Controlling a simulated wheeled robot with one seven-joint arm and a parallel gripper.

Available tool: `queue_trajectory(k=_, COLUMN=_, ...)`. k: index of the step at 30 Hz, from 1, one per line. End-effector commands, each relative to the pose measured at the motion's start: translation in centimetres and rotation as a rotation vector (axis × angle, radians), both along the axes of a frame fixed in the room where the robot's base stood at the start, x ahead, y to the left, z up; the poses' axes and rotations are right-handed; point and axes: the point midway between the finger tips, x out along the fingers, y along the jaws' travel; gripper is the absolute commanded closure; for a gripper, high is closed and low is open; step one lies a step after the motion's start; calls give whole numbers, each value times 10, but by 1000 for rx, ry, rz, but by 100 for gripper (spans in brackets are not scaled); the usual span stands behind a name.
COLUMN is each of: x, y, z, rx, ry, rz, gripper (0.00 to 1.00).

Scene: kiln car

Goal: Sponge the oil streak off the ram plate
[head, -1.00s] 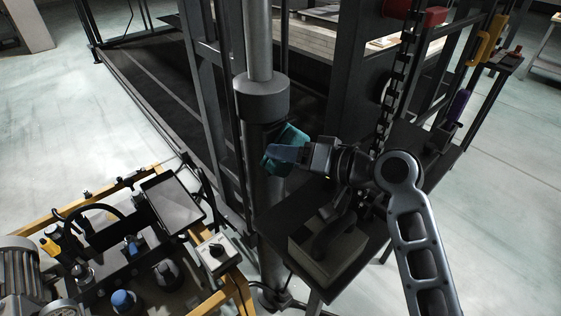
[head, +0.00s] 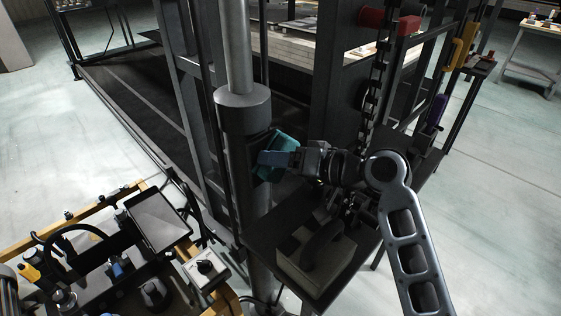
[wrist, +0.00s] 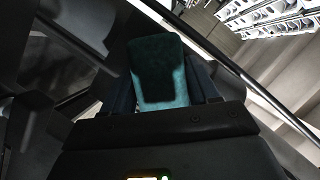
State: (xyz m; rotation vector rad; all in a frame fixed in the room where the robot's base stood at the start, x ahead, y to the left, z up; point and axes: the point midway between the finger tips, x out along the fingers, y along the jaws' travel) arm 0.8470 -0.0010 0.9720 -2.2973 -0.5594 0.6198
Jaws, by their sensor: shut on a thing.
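My gripper (head: 274,159) is shut on a teal sponge (head: 284,142), beside the dark vertical ram column (head: 242,112) with its thick collar. The sponge sits tilted just below and right of the collar; I cannot tell whether it touches anything. In the wrist view the sponge (wrist: 158,70) stands between the two dark fingers of my gripper (wrist: 163,95), its lower part in brighter light. I cannot make out the ram plate clearly; the sponge and fingers cover part of that area. No oil streak shows.
A dark bench (head: 275,228) below my gripper carries a pale block with a dark handle (head: 315,256). A chain (head: 375,95) hangs close to my arm. A yellow-framed cart (head: 75,222) with a tablet and control box stands at lower left. Open floor lies at right.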

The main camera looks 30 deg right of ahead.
Motion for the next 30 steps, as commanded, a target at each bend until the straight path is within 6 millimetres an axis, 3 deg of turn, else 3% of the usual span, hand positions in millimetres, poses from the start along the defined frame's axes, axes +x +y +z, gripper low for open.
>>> queue_trajectory(k=21, x=15, y=-46, z=0, rx=0, ry=-1, rz=-2, gripper=65)
queue_trajectory(k=30, x=15, y=-47, z=0, rx=0, ry=-1, rz=-1, gripper=65)
